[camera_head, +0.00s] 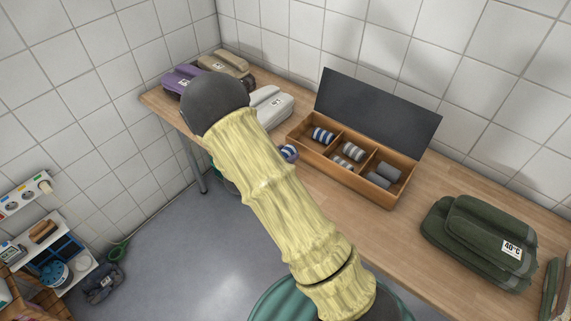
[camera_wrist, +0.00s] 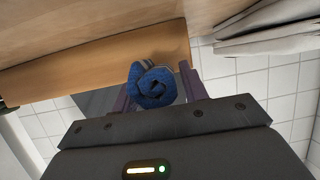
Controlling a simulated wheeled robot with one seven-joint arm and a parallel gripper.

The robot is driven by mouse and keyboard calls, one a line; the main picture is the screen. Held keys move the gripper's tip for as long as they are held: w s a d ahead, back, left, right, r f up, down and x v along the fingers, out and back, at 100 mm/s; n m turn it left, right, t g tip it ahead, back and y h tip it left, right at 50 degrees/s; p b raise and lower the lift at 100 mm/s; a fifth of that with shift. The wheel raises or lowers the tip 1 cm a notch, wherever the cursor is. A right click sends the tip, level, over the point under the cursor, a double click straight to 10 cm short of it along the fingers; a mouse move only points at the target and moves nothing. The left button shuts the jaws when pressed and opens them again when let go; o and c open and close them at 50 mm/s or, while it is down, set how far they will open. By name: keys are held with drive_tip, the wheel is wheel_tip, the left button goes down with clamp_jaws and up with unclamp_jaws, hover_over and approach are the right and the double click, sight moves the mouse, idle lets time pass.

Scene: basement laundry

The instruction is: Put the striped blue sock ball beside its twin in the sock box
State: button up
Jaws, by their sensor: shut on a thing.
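My gripper (camera_wrist: 157,82) is shut on the striped blue sock ball (camera_wrist: 152,88), whose rolled blue spiral end faces the wrist camera. In the head view the held ball (camera_head: 288,153) shows just left of the sock box (camera_head: 350,181), outside it; my arm hides the gripper there. The open wooden box has three compartments. A blue and white striped twin (camera_head: 322,136) lies in the left compartment, with bare floor beside it. Grey striped balls (camera_head: 352,152) lie in the middle one and plain grey balls (camera_head: 388,172) in the right one. The box wall (camera_wrist: 85,72) also shows in the wrist view.
The dark lid (camera_head: 375,108) stands open behind the box. White folded cloth (camera_head: 270,104), purple (camera_head: 183,79) and beige (camera_head: 224,63) piles lie to the left. A dark green pile (camera_head: 480,240) lies to the right. The wooden table (camera_head: 405,228) is clear in front.

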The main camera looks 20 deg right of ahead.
drive_tip(key=shift+f, duration=2.25)
drive_tip(key=shift+f, duration=0.25)
drive_tip(key=o, duration=1)
drive_tip(key=v, duration=1.7)
drive_tip(key=shift+r, duration=0.45)
